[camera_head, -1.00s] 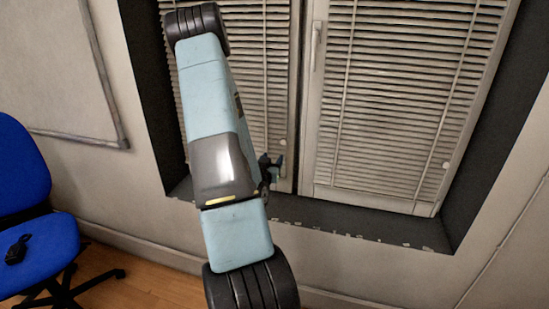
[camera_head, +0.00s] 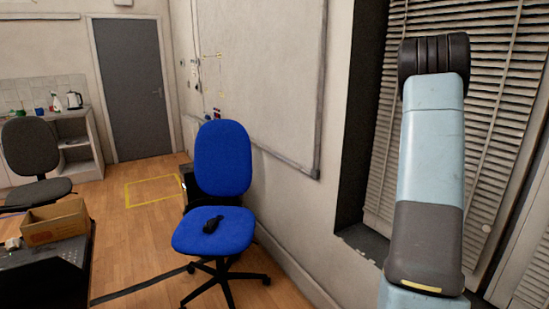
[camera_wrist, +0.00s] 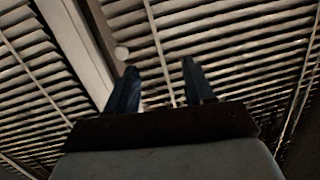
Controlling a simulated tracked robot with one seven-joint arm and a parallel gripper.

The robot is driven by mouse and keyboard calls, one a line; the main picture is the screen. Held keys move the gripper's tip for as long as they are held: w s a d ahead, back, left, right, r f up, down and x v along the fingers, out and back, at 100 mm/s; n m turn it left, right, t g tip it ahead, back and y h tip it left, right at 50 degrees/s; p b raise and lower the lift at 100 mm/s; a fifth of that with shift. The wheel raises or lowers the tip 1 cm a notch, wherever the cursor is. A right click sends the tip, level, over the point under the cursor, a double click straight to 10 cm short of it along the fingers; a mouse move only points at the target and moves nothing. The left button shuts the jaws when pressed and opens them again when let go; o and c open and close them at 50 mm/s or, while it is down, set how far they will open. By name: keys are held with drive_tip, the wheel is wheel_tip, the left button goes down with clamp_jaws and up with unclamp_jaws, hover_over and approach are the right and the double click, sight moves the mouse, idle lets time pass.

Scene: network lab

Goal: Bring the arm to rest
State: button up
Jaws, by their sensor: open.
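My arm stands raised at the right of the head view, in front of the window blinds (camera_head: 500,150). My gripper is hidden behind the arm there. In the wrist view my gripper (camera_wrist: 158,85) shows two dark blue fingers, apart and with nothing between them. Behind the fingers are the slatted blinds (camera_wrist: 230,50) and a pale window frame post (camera_wrist: 75,45). I cannot tell the exact gap between the fingertips and the blinds.
A blue office chair (camera_head: 222,165) with a dark object (camera_head: 212,224) on its seat stands left of my arm. A cardboard box (camera_head: 55,222) sits on a black surface at lower left. Another chair (camera_head: 32,155) is further back. Wood floor (camera_head: 135,235) lies open towards the grey door (camera_head: 130,90).

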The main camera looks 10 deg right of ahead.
drive_tip(key=w+a+r+n+t+y, duration=0.25)
drive_tip(key=w+a+r+y, duration=0.5)
drive_tip(key=a, duration=0.55)
drive_tip(key=w+a+r+n+y, duration=0.1)
drive_tip(key=a+r+n+y, duration=0.15)
drive_tip(key=a, duration=0.35)
drive_tip(key=a+r+n+y, duration=0.1)
drive_tip(key=a+r, duration=0.3)
drive_tip(key=a, duration=0.3)
drive_tip(key=s+a+r+n+g+y, duration=0.1)
drive_tip(key=s+a+r+n, duration=0.3)
drive_tip(key=s+a, duration=0.4)
drive_tip(key=s+a+r+n+g+y, duration=0.2)
drive_tip(key=s+a+r+n, duration=0.2)
drive_tip(key=s+a, duration=0.5)
drive_tip(key=s+r, duration=0.1)
drive_tip(key=s, duration=0.1)
drive_tip(key=shift+s+a+r+g+y, duration=0.25)
drive_tip(key=shift+s+g+y, duration=0.05)
drive_tip(key=shift+s+g, duration=0.1)
drive_tip(key=shift+c, duration=0.4)
drive_tip(key=shift+c, duration=0.6)
drive_tip(key=shift+d, duration=0.1)
